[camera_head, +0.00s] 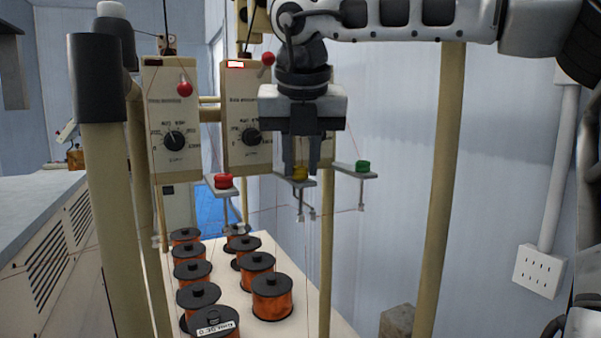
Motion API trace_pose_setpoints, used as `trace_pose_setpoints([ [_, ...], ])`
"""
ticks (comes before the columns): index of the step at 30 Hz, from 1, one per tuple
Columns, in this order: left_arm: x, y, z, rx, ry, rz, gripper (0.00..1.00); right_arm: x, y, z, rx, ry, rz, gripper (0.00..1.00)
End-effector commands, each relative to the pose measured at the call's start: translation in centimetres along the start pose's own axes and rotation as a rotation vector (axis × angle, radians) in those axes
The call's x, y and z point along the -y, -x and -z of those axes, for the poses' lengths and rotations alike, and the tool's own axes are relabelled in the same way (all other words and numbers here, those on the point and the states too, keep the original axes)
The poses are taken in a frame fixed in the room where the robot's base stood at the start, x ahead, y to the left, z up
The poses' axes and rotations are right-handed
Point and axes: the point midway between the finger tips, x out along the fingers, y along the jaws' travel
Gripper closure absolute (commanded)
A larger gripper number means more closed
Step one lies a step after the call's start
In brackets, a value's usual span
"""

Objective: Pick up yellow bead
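The yellow bead (300,174) sits on a small flat grey plate in the middle of the camera_head view. A red bead (223,181) is on a like plate to its left, and a green bead (362,166) is on one to its right. My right gripper (301,168) points down right over the yellow bead. Its two dark fingers are apart, and their tips are at the bead's height, one on each side. I cannot tell whether they touch it. The bead appears to rest on its plate. My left gripper is not in view.
Two beige control boxes with black dials (174,140) stand behind, with red balls on levers. Beige posts (446,190) flank the plates, and thin wires run between. Several copper coil spools (272,297) stand on a pale table below. A white wall is at right.

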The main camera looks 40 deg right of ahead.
Motion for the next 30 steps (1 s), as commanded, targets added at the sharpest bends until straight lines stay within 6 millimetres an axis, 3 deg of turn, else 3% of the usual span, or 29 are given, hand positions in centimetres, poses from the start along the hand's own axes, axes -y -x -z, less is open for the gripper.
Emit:
trace_pose_setpoints([
  [2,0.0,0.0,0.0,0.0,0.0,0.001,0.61,0.0,0.0,0.0,0.0,0.0,0.0,0.99],
  [19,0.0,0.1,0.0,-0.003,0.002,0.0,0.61,0.0,0.8,-0.4,0.003,-0.003,-0.001,1.0],
  [24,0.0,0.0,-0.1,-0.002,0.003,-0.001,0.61,0.0,3.1,-1.4,0.005,-0.004,-0.001,1.0],
  [30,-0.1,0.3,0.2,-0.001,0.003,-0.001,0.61,-0.1,8.0,0.3,0.003,0.0,-0.005,1.0],
])
